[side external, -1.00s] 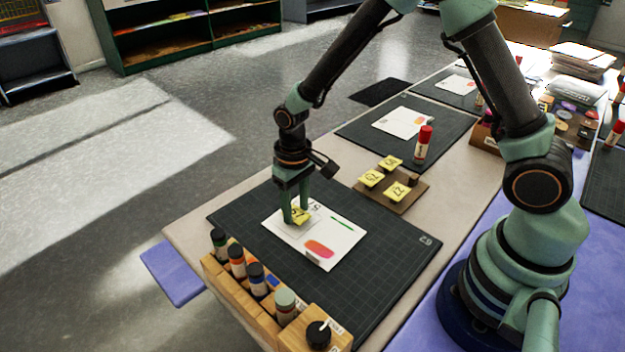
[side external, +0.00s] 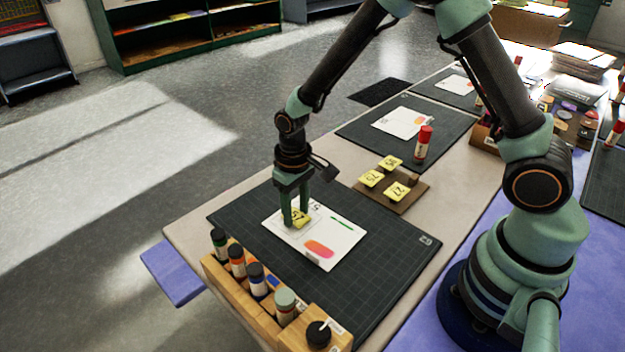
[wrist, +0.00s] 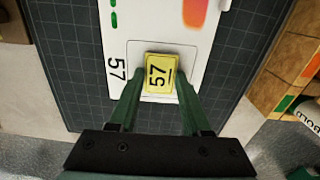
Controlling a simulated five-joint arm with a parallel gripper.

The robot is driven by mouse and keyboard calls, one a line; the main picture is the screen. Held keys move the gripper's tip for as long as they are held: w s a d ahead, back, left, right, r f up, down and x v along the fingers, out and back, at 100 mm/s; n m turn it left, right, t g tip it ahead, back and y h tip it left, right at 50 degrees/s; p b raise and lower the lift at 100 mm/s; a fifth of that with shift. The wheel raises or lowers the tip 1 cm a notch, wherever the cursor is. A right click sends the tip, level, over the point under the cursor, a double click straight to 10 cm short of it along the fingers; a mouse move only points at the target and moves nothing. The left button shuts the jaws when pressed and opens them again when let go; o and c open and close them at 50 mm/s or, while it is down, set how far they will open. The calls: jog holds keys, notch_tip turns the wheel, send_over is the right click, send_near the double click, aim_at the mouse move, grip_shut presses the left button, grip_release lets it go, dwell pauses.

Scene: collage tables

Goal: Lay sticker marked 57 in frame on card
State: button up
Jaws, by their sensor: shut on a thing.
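The yellow sticker marked 57 (wrist: 159,74) is between the fingertips of my gripper (wrist: 159,85), which is shut on it. The sticker also shows in the side external view (side external: 299,217), low over the card. The white card (side external: 338,234) lies on the dark mat and has a thin-lined frame (wrist: 190,52) with 57 printed beside it. In the wrist view the sticker appears inside the frame's outline, roughly square to it. Whether it touches the card I cannot tell. My gripper (side external: 296,220) points straight down over the card.
A brown board (side external: 412,203) with several yellow stickers lies behind the mat, with a red glue stick (side external: 423,143) beyond it. A wooden rack (side external: 240,290) of bottles stands along the near edge of the dark mat (side external: 385,270).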

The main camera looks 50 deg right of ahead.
jog(key=o, duration=1)
jog(key=shift+r, duration=3.5)
jog(key=shift+r, duration=0.2)
jog(key=s+d+r+t, duration=0.2)
jog(key=s+r, duration=0.1)
jog(key=r, duration=0.2)
jog(key=s+d+r+t, duration=0.1)
jog(key=s+d+r, duration=0.2)
jog(key=r, duration=0.3)
jog(key=s+d+r+t, duration=0.2)
jog(key=s+r, duration=0.3)
jog(key=shift+d+r+m+t, duration=0.25)
jog(key=shift+m+t, duration=0.05)
